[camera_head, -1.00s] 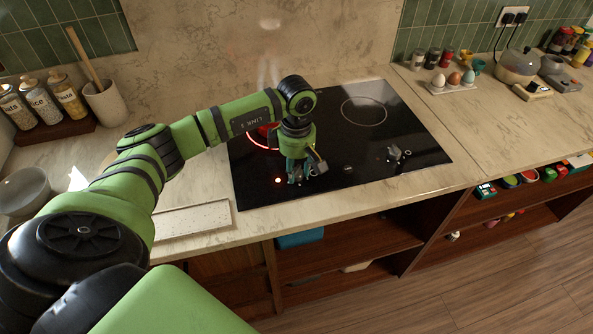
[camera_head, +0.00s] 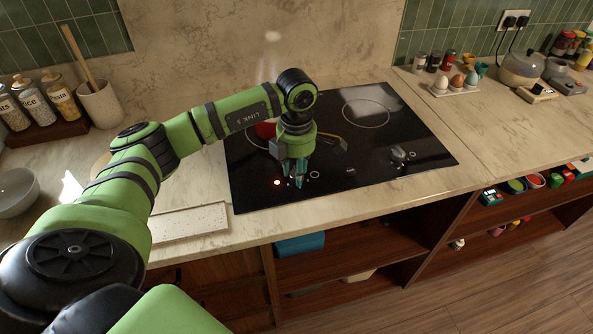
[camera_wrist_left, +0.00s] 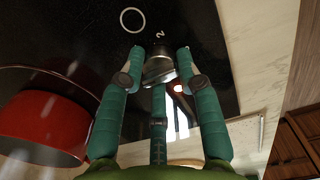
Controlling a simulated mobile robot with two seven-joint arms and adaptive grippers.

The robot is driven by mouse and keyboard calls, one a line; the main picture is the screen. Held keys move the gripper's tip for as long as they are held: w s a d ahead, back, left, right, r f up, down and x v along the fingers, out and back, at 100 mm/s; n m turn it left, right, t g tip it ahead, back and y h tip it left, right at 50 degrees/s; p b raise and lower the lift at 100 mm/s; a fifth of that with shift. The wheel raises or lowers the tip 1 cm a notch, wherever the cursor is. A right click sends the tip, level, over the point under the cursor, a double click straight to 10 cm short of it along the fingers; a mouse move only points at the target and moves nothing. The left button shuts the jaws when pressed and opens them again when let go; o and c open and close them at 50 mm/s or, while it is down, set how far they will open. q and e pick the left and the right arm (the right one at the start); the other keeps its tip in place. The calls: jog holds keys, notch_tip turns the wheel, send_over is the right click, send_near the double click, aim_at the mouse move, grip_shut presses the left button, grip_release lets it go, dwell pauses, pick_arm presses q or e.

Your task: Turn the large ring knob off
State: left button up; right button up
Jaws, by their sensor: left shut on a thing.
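The black glass hob (camera_head: 385,112) is set in the counter. My left gripper (camera_head: 299,182) points down at its front left. In the left wrist view its fingers (camera_wrist_left: 160,82) are closed around a silver knob (camera_wrist_left: 158,66), which they mostly hide in the head view. A small red light (camera_head: 277,182) glows beside the gripper; a bright spot also shows by the fingers in the wrist view (camera_wrist_left: 179,88). The burner ring (camera_head: 252,140) behind the arm looks pale. A red pot (camera_wrist_left: 45,122) stands on it, largely hidden by my arm in the head view. My right gripper is out of view.
A second knob (camera_head: 398,153) sits at the hob's right front. A second burner ring (camera_head: 366,112) is empty. A speckled board (camera_head: 188,223) lies left of the hob. An egg holder (camera_head: 455,88) stands at right. Open shelves (camera_head: 340,245) are below.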

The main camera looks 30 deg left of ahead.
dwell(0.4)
pick_arm(q)
jog(key=o, duration=1.2)
jog(key=shift+c, duration=0.2)
jog(key=shift+r, duration=0.15)
notch_tip(320, 180, up, 12)
jog(key=shift+f, duration=0.2)
